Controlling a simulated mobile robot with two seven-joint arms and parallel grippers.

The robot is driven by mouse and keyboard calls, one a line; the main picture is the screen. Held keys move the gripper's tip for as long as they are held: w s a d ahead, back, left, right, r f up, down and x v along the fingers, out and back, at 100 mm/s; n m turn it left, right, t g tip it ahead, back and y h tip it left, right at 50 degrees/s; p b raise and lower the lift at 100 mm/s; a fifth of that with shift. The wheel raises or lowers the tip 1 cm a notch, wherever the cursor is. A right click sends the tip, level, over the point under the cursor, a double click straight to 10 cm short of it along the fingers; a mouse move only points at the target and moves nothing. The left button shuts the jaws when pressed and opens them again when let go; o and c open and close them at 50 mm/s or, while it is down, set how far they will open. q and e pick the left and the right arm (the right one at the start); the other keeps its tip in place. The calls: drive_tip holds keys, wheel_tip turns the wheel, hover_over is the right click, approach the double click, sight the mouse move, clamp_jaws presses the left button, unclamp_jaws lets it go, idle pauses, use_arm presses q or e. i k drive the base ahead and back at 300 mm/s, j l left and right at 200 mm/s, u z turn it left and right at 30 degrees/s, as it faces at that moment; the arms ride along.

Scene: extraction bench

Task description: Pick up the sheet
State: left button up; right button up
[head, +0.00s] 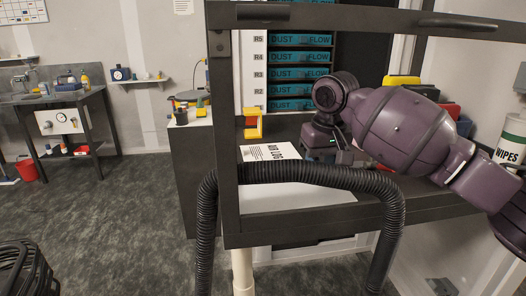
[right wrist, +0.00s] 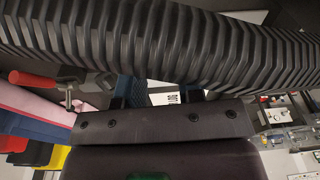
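The sheet (head: 270,153) is white paper with black print. It lies on the bench in the head view, and the black hose hides its near part. My right gripper (head: 350,157) comes in from the right, low over the bench and to the right of the sheet. In the right wrist view its two dark fingers (right wrist: 156,99) stand apart at the ends of the palm, mostly hidden by the hose. A small white patch with black marks shows between them; I cannot tell if it is the sheet. My left gripper is not in view.
A thick ribbed black hose (head: 290,172) arches across the bench front. The bench's dark frame post (head: 222,130) stands left of the sheet. A yellow and red holder (head: 253,124) is behind it. A wipes tub (head: 511,140) stands at the right.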

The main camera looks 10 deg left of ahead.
sight(284, 150)
drive_tip(key=i+j, duration=0.3)
drive_tip(key=j, duration=0.15)
drive_tip(key=i+j, duration=0.3)
drive_tip(key=j, duration=0.2)
drive_tip(key=i+j, duration=0.3)
drive_tip(key=j, duration=0.15)
